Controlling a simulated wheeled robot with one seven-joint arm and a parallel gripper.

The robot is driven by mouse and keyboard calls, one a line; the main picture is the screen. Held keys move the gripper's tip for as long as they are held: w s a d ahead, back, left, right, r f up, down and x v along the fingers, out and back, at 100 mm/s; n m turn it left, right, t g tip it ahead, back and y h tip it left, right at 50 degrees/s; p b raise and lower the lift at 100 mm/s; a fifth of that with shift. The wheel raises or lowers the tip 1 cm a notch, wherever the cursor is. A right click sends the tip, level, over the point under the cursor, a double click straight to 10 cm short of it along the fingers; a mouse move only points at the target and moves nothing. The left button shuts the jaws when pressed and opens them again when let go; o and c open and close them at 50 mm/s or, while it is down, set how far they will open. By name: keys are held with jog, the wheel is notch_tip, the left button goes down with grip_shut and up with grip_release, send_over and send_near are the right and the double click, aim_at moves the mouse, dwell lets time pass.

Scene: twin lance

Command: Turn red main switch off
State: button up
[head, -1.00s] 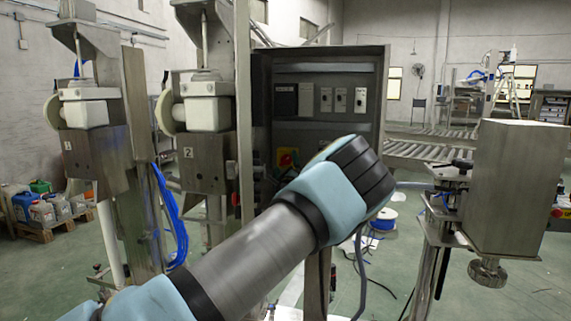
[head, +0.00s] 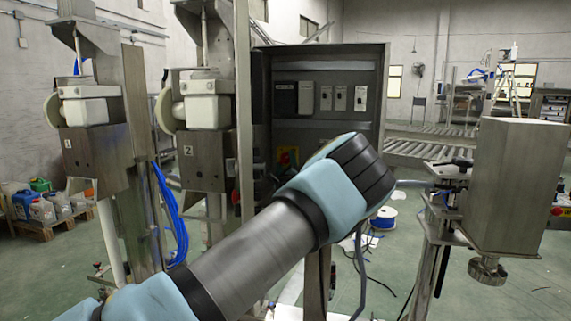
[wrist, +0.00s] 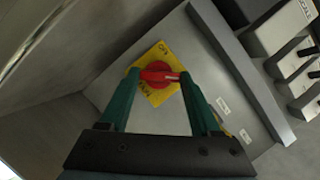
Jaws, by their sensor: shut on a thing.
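The red main switch (wrist: 158,75) sits on a yellow plate (wrist: 150,92) with black lettering in the wrist view. Its red handle lies roughly crosswise in that picture. My gripper (wrist: 157,78) has its two green fingers on either side of the red handle and is shut on it. My arm hides the gripper and most of the switch there.
In the wrist view, a grey rail (wrist: 240,72) and white breaker blocks (wrist: 285,35) lie right of the switch, and a metal cabinet wall (wrist: 45,60) is at the left. Two filling machines (head: 205,110) stand left of the cabinet; a metal box on a stand (head: 515,185) is at the right.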

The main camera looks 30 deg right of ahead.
jog(key=n+y+b, duration=0.1)
jog(key=n+b, duration=0.2)
jog(key=shift+y, duration=0.4)
jog(key=n, duration=0.1)
jog(key=n+g+b, duration=0.1)
jog(key=n, duration=0.1)
jog(key=n+y, duration=0.1)
jog(key=n, duration=0.1)
jog(key=shift+r, duration=0.35)
jog(key=n+g, duration=0.1)
jog(key=n, duration=0.1)
jog(key=n+g+p, duration=0.1)
jog(key=n, duration=0.2)
jog(key=shift+r+y, duration=0.2)
jog(key=shift+y, duration=0.1)
jog(key=shift+w+a+n+g, duration=0.15)
jog(key=shift+n+g, duration=1.05)
jog(key=shift+n, duration=0.8)
jog(key=o, duration=1.4)
